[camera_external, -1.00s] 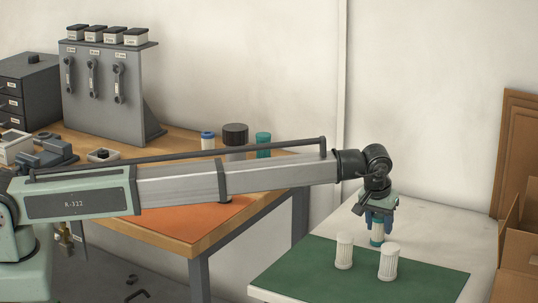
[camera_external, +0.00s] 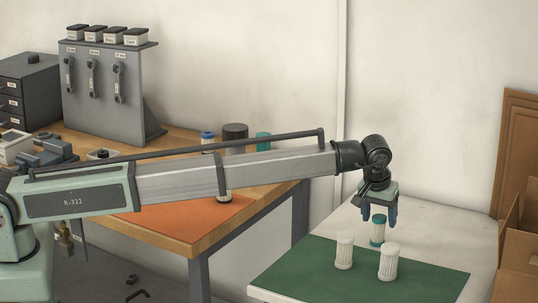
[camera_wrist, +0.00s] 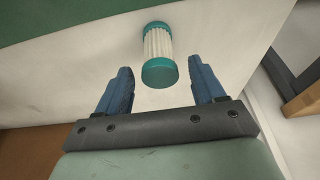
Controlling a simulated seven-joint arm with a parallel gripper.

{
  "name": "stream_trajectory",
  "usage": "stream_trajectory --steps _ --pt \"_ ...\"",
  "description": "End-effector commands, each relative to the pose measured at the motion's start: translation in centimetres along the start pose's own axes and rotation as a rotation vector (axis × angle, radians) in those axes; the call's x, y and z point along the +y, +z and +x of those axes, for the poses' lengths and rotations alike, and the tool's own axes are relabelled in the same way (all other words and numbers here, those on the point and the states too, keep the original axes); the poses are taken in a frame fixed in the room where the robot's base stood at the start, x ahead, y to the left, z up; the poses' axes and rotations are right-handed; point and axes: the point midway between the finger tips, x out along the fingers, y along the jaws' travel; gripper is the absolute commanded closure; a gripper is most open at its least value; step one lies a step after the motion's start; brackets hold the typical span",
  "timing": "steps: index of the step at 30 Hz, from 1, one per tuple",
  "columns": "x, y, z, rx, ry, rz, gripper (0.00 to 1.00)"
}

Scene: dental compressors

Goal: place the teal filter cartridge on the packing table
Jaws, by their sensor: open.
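The teal filter cartridge (camera_external: 378,232), white and ribbed with teal ends, stands upright on the bare white top of the packing table (camera_external: 440,225), just behind the green mat (camera_external: 310,270). It also shows in the wrist view (camera_wrist: 158,45), its teal cap facing the camera. My gripper (camera_external: 380,212) is open and empty above the cartridge. In the wrist view its blue fingers (camera_wrist: 160,68) are spread, with the cap beyond and between their tips.
Two white cartridges (camera_external: 344,251) (camera_external: 388,261) stand on the mat in front of the teal one. A cardboard box (camera_external: 520,240) is at the right. A wooden bench (camera_external: 190,235) with an orange mat, tools and containers is at the left.

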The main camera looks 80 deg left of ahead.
Motion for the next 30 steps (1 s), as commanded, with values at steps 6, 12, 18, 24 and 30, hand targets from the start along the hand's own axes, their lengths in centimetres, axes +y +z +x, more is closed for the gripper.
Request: stream_trajectory --steps 6,12,18,24,30 --pt "0.0 0.0 -4.4 0.001 0.001 0.000 0.32" --pt "0.0 0.0 -7.4 0.001 0.000 -0.001 0.32" --pt "0.0 0.0 -9.0 0.001 0.000 0.000 0.32" --pt "0.0 0.0 -9.3 0.000 0.000 0.000 0.32" --pt "0.0 0.0 -9.3 0.000 0.000 0.000 0.32"
